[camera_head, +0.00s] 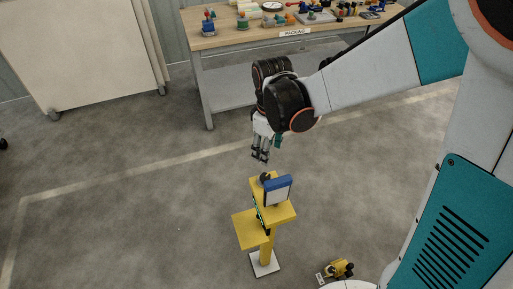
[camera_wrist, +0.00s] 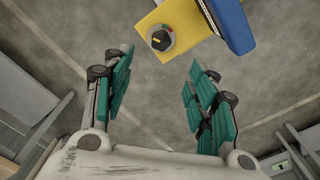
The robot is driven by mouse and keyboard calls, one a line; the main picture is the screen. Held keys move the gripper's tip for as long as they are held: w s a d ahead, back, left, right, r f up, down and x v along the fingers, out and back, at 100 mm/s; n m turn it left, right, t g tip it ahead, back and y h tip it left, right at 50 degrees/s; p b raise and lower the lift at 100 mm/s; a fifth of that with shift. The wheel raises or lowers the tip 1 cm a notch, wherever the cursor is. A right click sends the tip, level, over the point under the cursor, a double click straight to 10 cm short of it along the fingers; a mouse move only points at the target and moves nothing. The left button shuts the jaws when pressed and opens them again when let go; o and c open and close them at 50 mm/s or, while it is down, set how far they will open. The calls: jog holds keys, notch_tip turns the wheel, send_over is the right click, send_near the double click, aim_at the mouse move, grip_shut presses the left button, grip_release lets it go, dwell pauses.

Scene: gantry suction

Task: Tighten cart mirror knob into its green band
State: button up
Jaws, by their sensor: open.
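The knob (camera_wrist: 160,39) is a dark round cap with a yellow mark, seen from above in the wrist view. It sits on a grey round base at the end of a yellow bracket (camera_wrist: 185,15). In the head view the knob (camera_head: 264,177) shows small and dark beside the blue-framed mirror (camera_head: 278,191), on top of the yellow stand (camera_head: 267,245). My gripper (camera_head: 260,156) points down above the knob, apart from it. In the wrist view my gripper (camera_wrist: 160,82) has its green-padded fingers spread, with nothing between them.
The blue mirror frame (camera_wrist: 232,20) rises close to the right of the knob. A packing table (camera_head: 240,40) with several small items stands behind. A small yellow object (camera_head: 338,269) lies on the floor at the front. Floor around the stand is mostly clear.

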aim_at(265, 176)
notch_tip(265, 176, down, 14)
jog(key=b, duration=0.9)
jog(key=shift+a+b, duration=0.1)
jog(key=shift+b, duration=0.25)
jog(key=shift+r, duration=0.1)
jog(key=shift+c, duration=0.4)
jog(key=c, duration=1)
